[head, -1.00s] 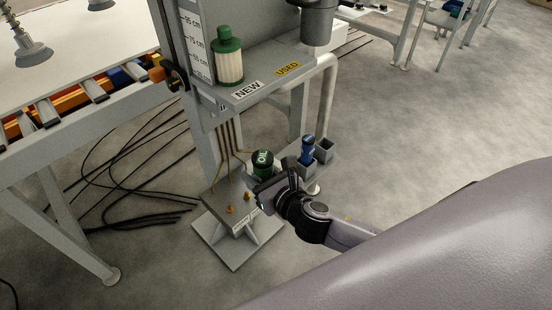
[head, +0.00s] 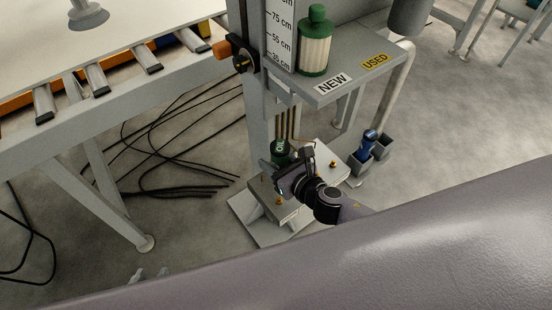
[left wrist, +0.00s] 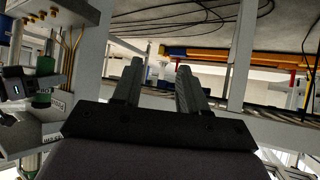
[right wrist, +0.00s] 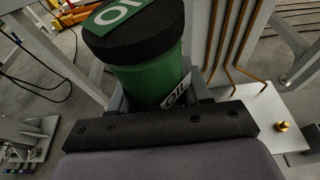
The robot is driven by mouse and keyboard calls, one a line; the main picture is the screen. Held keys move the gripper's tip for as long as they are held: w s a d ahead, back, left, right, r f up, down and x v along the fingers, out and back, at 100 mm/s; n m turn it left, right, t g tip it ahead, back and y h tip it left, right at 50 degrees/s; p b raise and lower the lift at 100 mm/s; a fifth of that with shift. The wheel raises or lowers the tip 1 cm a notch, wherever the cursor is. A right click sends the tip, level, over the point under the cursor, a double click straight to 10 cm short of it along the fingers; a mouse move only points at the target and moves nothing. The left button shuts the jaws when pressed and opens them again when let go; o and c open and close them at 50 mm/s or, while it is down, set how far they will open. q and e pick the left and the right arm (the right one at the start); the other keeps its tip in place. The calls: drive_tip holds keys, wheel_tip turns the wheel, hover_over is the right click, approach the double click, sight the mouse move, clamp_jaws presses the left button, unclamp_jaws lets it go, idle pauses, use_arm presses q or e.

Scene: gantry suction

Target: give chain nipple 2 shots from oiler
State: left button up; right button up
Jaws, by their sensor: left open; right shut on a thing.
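The oiler (head: 280,148) is a green can with a black top and an OIL label. It fills the top of the right wrist view (right wrist: 145,65). My right gripper (head: 283,172) is shut on it, holding it over the left part of the low grey block. A brass nipple (head: 279,201) shows just below the gripper, and another (head: 333,163) stands further right; a brass nipple also shows in the right wrist view (right wrist: 282,126). I cannot read which is the chain nipple. The oiler's lower end is hidden. My left gripper (left wrist: 155,80) is open and empty, away from the block.
A shelf (head: 345,85) above holds a green-capped filter (head: 315,45) by the NEW label. A blue tool (head: 368,142) stands in a holder right of the block. Copper pipes run down the post behind. A roller conveyor (head: 100,95) stands left; black cables (head: 175,160) lie on the floor.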

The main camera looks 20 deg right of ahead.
use_arm(q)
drive_tip(key=shift+r, duration=0.1)
use_arm(e)
drive_tip(key=shift+r, duration=0.1)
drive_tip(key=shift+f+b, duration=0.45)
drive_tip(key=shift+f, duration=0.2)
wheel_tip(320, 180, down, 2)
drive_tip(key=shift+f+b, duration=0.25)
drive_tip(key=shift+b, duration=0.9)
drive_tip(key=shift+f+b, duration=0.5)
drive_tip(key=shift+f, duration=0.05)
use_arm(q)
drive_tip(key=f, duration=0.2)
drive_tip(key=shift+w+d+f, duration=0.3)
drive_tip(key=shift+d, duration=0.1)
drive_tip(key=shift+f, duration=0.15)
use_arm(e)
drive_tip(key=shift+f, duration=0.15)
use_arm(q)
drive_tip(key=shift+f+b, duration=0.35)
use_arm(e)
drive_tip(key=shift+f, duration=0.25)
use_arm(q)
drive_tip(key=shift+f+b, duration=0.3)
use_arm(e)
drive_tip(key=shift+f, duration=0.35)
